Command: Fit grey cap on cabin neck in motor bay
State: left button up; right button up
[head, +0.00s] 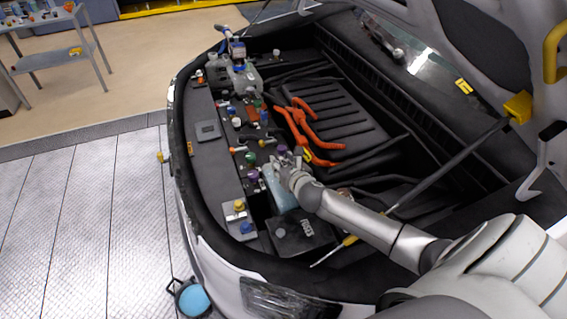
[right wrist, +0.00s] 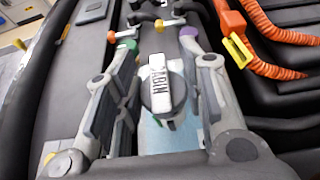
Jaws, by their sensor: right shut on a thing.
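My right gripper (head: 281,168) reaches into the motor bay from the right, over a pale blue tank (head: 280,193). In the right wrist view its two fingers (right wrist: 160,70) stand on either side of the grey cap (right wrist: 166,90), whose flat grip is lettered CABIN. The gripper is shut on this cap. The tank (right wrist: 154,138) shows below the cap, with a bit of green beside the cap's lower edge. The neck is hidden, and I cannot tell whether the cap is seated. My left gripper is not in view.
Coloured caps crowd the bay's left side, with green (head: 250,158) and yellow (head: 238,206) ones near the tank. Orange cables (head: 300,125) lie to the right. A black battery-like box (head: 300,235) sits in front. The raised hood (head: 480,50) bounds the right. A blue round pan (head: 193,300) is on the floor.

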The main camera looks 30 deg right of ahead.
jog(key=shift+f+b, duration=0.65)
jog(key=shift+f, duration=0.55)
jog(key=o, duration=1)
jog(key=shift+r, duration=0.1)
jog(key=shift+s, duration=0.15)
jog(key=v, duration=1.1)
jog(key=shift+s+a+r, duration=0.1)
jog(key=shift+s+r, duration=0.05)
jog(key=shift+s, duration=0.25)
